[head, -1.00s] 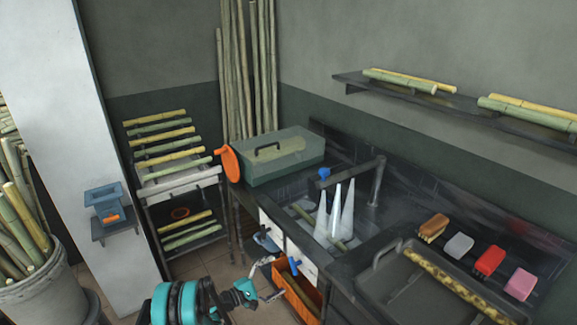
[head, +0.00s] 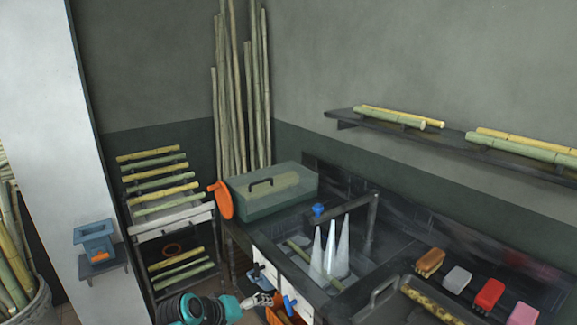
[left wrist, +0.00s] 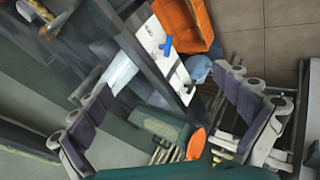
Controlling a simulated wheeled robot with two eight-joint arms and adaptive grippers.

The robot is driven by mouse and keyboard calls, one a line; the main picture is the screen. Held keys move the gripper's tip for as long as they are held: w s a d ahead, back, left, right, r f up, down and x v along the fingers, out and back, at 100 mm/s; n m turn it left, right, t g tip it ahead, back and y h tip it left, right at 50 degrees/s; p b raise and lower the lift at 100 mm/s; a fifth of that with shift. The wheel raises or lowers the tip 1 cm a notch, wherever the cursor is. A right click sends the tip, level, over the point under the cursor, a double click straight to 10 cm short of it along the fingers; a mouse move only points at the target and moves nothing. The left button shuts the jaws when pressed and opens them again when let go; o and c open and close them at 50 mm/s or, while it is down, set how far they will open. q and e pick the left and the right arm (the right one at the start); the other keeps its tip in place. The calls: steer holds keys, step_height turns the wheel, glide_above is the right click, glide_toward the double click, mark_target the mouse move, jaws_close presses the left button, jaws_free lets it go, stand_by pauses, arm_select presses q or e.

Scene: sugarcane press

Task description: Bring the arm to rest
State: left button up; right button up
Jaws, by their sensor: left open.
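My left arm comes in from the bottom edge of the head view, with its cyan and black wrist low in the picture. My left gripper (head: 264,299) is beside the white cabinet front under the sink counter. In the left wrist view its two grey and purple fingers (left wrist: 162,85) are spread wide, with nothing between them but the scene behind. Whether it touches the cabinet cannot be told. My right gripper is not in view.
The counter holds a green box (head: 272,192), pale cones (head: 330,255) in the sink and several brushes. An orange bin (left wrist: 190,25) stands by the white cabinet (left wrist: 162,48). A cane rack (head: 172,228) stands left of the counter. Open floor (left wrist: 285,45) shows beside the bin.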

arm_select(q)
steer(key=s+a+m+y, duration=0.2)
steer(key=s+a, duration=0.2)
steer(key=s, duration=0.5)
steer(key=s+a+m+y, duration=0.2)
steer(key=s+a+y, duration=0.1)
steer(key=s, duration=0.6)
steer(key=shift+a+f+m, duration=0.3)
steer(key=shift+a+f, duration=0.15)
steer(key=shift+a, duration=0.05)
